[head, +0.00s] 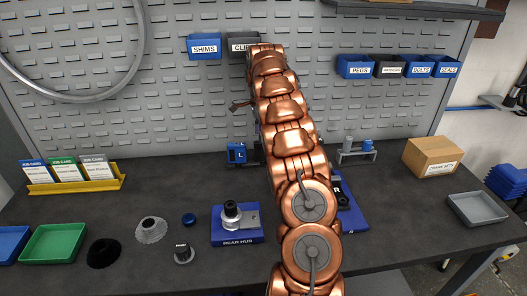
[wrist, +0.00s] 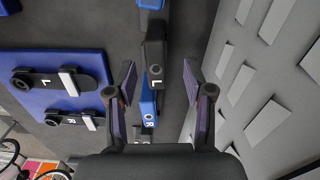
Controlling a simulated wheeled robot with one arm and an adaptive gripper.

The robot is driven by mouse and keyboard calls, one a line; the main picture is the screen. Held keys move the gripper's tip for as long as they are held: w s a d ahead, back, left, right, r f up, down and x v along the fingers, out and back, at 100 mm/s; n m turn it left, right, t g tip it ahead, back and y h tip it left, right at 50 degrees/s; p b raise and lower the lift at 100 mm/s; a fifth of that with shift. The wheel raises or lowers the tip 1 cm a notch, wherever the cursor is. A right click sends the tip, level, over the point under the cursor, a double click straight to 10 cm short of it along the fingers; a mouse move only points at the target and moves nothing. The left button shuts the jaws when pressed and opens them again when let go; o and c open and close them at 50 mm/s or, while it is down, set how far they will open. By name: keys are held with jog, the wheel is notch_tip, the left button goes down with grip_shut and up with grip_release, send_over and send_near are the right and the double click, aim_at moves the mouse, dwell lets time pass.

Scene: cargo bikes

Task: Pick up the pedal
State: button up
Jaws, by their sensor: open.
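In the wrist view, my gripper (wrist: 158,82) is open, with one finger on each side of a row of dark and blue parts. A dark part that looks like a pedal (wrist: 154,54) lies between the fingertips, and I see no contact. A blue block marked L (wrist: 154,79) and a blue block marked R (wrist: 148,119) are in the same row. In the head view, a blue L block (head: 237,153) stands at the back of the bench, left of my arm. My arm hides most of the gripper and the parts behind it there.
A blue board (wrist: 35,118) with L and R crank arms lies left of the row in the wrist view. The louvred wall panel (wrist: 270,60) is close on the right. The rear hub stand (head: 237,237), cardboard box (head: 432,156) and grey tray (head: 478,208) stand on the bench.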

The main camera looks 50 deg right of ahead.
jog(key=shift+s+f, duration=0.15)
jog(key=shift+f, duration=0.75)
jog(key=p, duration=0.2)
send_over(263, 160)
jog(key=shift+w+d+f, duration=0.1)
jog(key=shift+d+f, duration=0.05)
jog(key=shift+f, duration=0.55)
jog(key=shift+w+d+f, duration=0.1)
jog(key=shift+d+f, duration=0.05)
jog(key=shift+f, duration=0.55)
jog(key=shift+w+d+f, duration=0.1)
jog(key=shift+d+f, duration=0.05)
jog(key=shift+f, duration=0.55)
jog(key=shift+f+p, duration=0.3)
jog(key=shift+f, duration=0.25)
grip_shut()
